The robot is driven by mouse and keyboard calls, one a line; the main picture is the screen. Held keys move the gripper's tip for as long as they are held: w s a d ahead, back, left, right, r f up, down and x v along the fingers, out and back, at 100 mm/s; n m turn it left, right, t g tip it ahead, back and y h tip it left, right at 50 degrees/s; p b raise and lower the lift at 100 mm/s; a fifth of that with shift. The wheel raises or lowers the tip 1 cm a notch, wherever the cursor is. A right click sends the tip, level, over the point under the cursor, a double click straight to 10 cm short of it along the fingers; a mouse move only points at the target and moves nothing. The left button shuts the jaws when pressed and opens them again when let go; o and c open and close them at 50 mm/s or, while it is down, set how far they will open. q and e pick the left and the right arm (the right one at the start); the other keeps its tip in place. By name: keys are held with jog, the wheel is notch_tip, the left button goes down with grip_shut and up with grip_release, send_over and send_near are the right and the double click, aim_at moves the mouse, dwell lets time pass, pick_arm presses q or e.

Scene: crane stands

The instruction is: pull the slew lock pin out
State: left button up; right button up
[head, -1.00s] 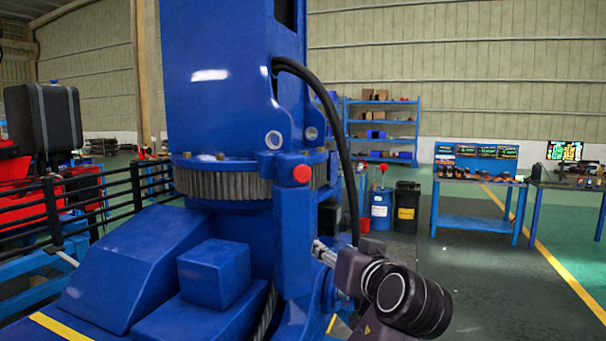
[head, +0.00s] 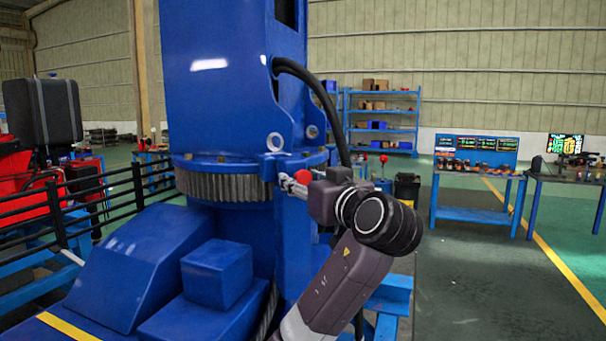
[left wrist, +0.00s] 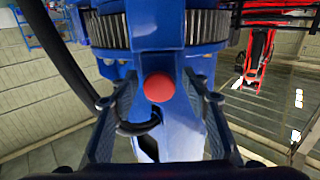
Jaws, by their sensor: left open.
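In the left wrist view the red knob (left wrist: 158,87) faces the camera between the two open fingers (left wrist: 160,95), with a gap on each side. The toothed ring (left wrist: 207,27) lies behind it. The pin's shaft is hidden behind the knob. My right gripper is in neither view.
A black hose (head: 318,88) arcs down the crane column near my left gripper, and it also passes beside the left finger in the wrist view (left wrist: 62,55). Black railings (head: 105,205) stand at left. A blue workbench (head: 478,186) and shelves (head: 384,110) stand farther back.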

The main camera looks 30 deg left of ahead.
pick_arm(q)
jog(key=shift+w, duration=0.1)
grip_shut()
dwell(0.3)
jog(key=shift+f, duration=0.1)
